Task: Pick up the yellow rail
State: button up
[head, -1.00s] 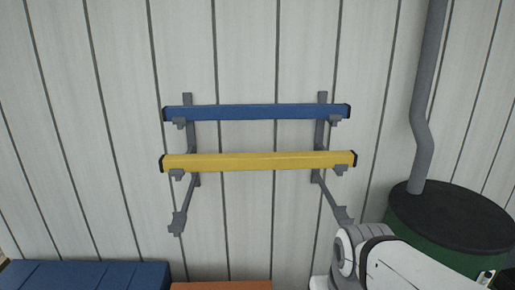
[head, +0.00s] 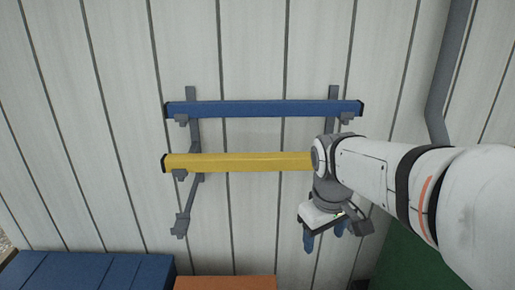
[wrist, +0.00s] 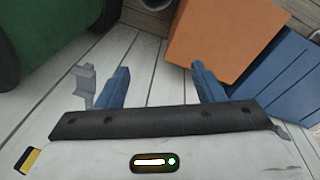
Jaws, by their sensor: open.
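The yellow rail (head: 240,162) lies level on the wall rack's grey brackets, below a blue rail (head: 262,109). Its right part is hidden behind my arm in the head view. My gripper (head: 323,243) hangs below the right part of the yellow rail with its blue fingers pointing down. It also shows in the wrist view (wrist: 160,80), its two fingers spread apart with nothing between them. A small piece with a black end and yellow part (wrist: 28,159), perhaps the rail's end, shows at the lower left of the wrist view.
A grey bracket arm (head: 181,224) juts out empty below the yellow rail at left. An orange box (head: 225,283) and a blue box (head: 85,270) stand below. A green drum (wrist: 50,35) is on the other side. A grey pipe (head: 449,75) runs down the wall at right.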

jog(key=w+a+r+n+g+h+p, duration=0.1)
jog(key=w+a+r+n+p, duration=0.3)
jog(key=w, duration=0.3)
jog(key=w+a+r+n+h+p, duration=0.1)
jog(key=w+a+r+n+p, duration=0.1)
jog(key=w+r+n, duration=0.35)
notch_tip(320, 180, up, 4)
jog(key=r+n+h+p, duration=0.1)
jog(key=n+h+p, duration=0.1)
jog(key=n+p, duration=0.1)
send_over(266, 155)
jog(key=a, duration=0.2)
jog(key=shift+w+f+g, duration=0.2)
jog(key=shift+f+g, duration=0.05)
jog(key=shift+g, duration=0.05)
jog(key=shift+w+d+f+n, duration=0.1)
jog(key=shift+f+n, duration=0.25)
jog(key=shift+f, duration=0.05)
jog(key=x, duration=0.2)
jog(key=p+x, duration=0.1)
jog(key=x, duration=0.1)
jog(key=a+p+x, duration=0.1)
jog(key=x, duration=0.2)
jog(key=shift+s+f, duration=0.2)
jog(key=shift+s, duration=0.1)
grip_shut()
